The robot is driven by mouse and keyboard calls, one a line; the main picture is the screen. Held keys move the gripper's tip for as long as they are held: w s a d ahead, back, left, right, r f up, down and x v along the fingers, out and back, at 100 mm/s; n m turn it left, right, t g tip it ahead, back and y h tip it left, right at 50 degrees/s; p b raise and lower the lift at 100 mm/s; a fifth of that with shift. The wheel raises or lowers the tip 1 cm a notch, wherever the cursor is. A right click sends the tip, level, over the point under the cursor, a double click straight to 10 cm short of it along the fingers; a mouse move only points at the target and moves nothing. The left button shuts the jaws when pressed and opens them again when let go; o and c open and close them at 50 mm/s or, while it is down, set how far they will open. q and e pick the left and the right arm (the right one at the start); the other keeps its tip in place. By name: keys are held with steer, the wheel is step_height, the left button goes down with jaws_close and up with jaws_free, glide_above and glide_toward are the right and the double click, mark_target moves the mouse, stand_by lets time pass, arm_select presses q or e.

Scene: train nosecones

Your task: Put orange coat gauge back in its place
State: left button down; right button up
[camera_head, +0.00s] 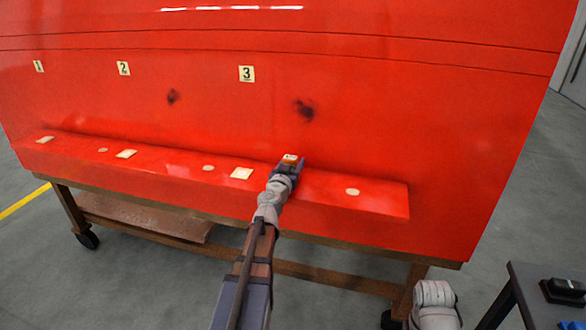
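The orange coat gauge (290,158) is a small orange block with a pale face, at the tip of my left gripper (287,167). It sits between the dark fingers, which appear shut on it. My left arm reaches up from the bottom of the view. The gripper is in front of the red panel (400,130), over the red ledge (330,183). I cannot tell whether the gauge touches the panel or ledge. Part of my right arm shows at the bottom right; its gripper is not visible.
The panel has labels 1 (38,66), 2 (123,68) and 3 (247,73) and two dark smudges. Pale square and round patches lie along the ledge. A wheeled wooden frame (310,272) carries the panel. A dark table (530,290) with a black object (563,290) stands lower right.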

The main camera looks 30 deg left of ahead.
arm_select(q)
steer(key=shift+r, duration=0.1)
steer(key=shift+c, duration=1)
jaws_free()
